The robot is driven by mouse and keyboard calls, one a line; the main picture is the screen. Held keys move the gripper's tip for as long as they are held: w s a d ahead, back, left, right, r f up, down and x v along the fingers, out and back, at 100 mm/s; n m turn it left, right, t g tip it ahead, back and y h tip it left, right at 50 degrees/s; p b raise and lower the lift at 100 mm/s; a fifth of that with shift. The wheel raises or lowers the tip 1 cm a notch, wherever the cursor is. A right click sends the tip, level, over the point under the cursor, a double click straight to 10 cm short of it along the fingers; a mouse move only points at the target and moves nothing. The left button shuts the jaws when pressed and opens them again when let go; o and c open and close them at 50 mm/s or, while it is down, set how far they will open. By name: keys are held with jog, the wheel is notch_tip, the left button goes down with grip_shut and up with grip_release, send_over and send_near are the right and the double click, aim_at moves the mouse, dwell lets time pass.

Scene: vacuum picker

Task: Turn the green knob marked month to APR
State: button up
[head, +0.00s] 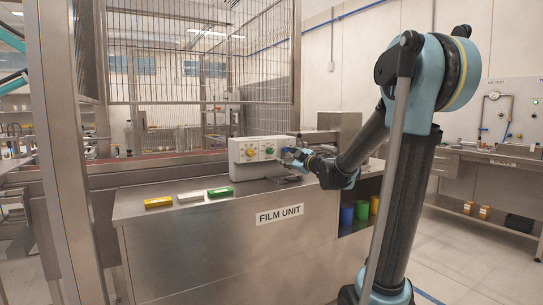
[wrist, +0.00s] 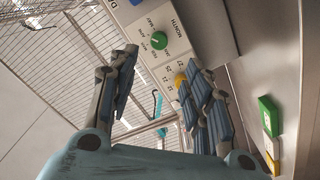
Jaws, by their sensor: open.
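The green knob (head: 269,149) sits on the front of a pale control box (head: 238,161). In the wrist view the green knob (wrist: 158,40) shows beside the word MONTH, with small month labels around it. Its pointer is too small to read. My gripper (head: 292,154) is in front of the box's right side in the head view. In the wrist view my gripper (wrist: 162,60) has its two fingers spread wide and empty. The green knob shows beyond the fingertips, between them, and apart from both. The yellow knob (wrist: 180,80) is partly hidden by the right finger.
Yellow (head: 158,202), white (head: 191,196) and green (head: 220,192) blocks lie on the steel counter (head: 140,212) left of the box. A wire mesh guard (head: 160,60) stands behind. The counter's left front is otherwise clear.

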aim_at(271, 152)
jog(key=x, duration=1.3)
jog(key=shift+w+a, duration=0.2)
jog(key=shift+w, duration=0.05)
grip_shut()
